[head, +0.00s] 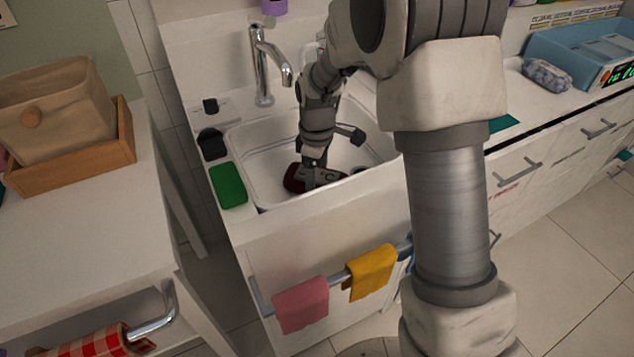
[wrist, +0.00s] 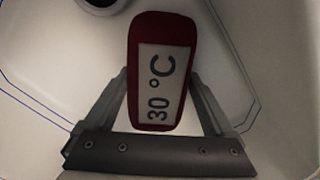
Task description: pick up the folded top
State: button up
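No folded top is clearly to be seen. A dark red, rounded oblong object (wrist: 163,28) with a pale panel reading "30 °C" lies in the white sink basin (head: 262,188). In the head view the red object (head: 292,180) shows at the basin's front, partly hidden by my gripper (head: 318,178). In the wrist view my gripper (wrist: 161,76) has one finger on each side of the object, the tips at or very near its edges. I cannot tell if they press on it.
The tap (head: 262,65) stands behind the basin, and a green pad (head: 228,186) lies on its left rim. Pink (head: 301,304) and yellow (head: 370,272) cloths hang on the front rail. A wooden box (head: 70,165) sits on the left counter.

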jog(key=c, duration=0.9)
